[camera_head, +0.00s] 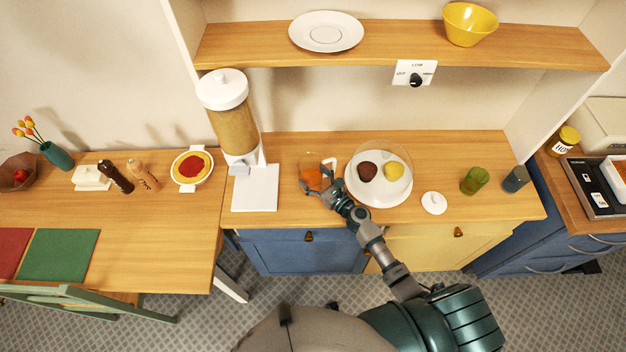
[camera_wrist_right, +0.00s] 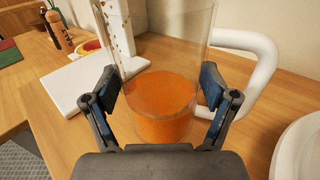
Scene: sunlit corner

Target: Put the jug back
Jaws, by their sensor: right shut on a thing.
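The jug (camera_head: 311,177) is clear, with orange contents in its lower part and a white handle. It is upright at the wooden counter, between the white dispenser base and the white plate. My right gripper (camera_head: 324,189) reaches it from the front and partly covers it. In the right wrist view the gripper's two dark fingers press on both sides of the jug (camera_wrist_right: 165,105), and the handle is on the right. I cannot tell whether the jug's bottom touches the counter. My left gripper is not in view.
The dispenser (camera_head: 235,125) stands left of the jug. A plate (camera_head: 358,196) with two round items under a clear dome is close on the right. A white lid (camera_head: 434,203), a green glass (camera_head: 474,180) and a dark cup (camera_head: 515,179) stand further right. A shelf (camera_head: 400,47) overhangs behind.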

